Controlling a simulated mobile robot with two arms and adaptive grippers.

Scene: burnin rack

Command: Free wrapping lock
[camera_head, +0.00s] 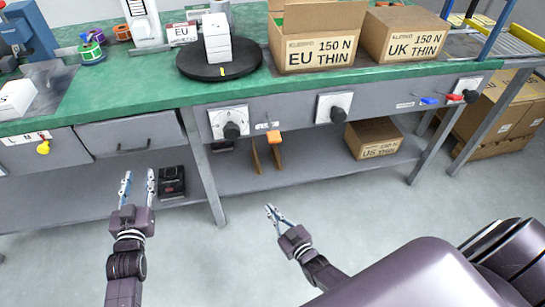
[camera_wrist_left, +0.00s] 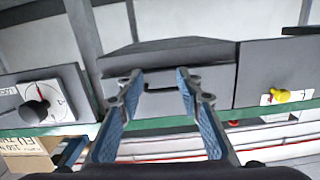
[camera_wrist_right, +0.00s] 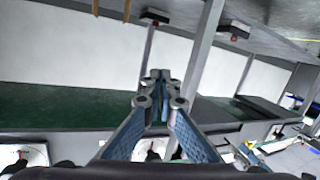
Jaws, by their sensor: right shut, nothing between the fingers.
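No part is clearly readable as a wrapping lock. On the bench front below the black turntable (camera_head: 190,70), which holds a stack of white boxes (camera_head: 217,45), an orange handle (camera_head: 274,137) sits beside a black dial knob (camera_head: 232,131). A yellow knob (camera_head: 43,148) is on the left panel; it also shows in the left wrist view (camera_wrist_left: 278,95). Blue (camera_head: 428,101) and red (camera_head: 455,97) levers are at the right. My left gripper (camera_head: 138,178) is open and empty before the drawer (camera_head: 130,134). My right gripper (camera_head: 270,208) is shut and empty, low in front of the bench, apart from the handle.
A second dial (camera_head: 338,114) is on the bench front. Cartons marked EU (camera_head: 315,55) and UK (camera_head: 400,47) stand on top. The lower shelf (camera_head: 310,172) holds a carton (camera_head: 374,139) and a black device (camera_head: 172,181). A bench leg (camera_head: 203,170) stands between my grippers.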

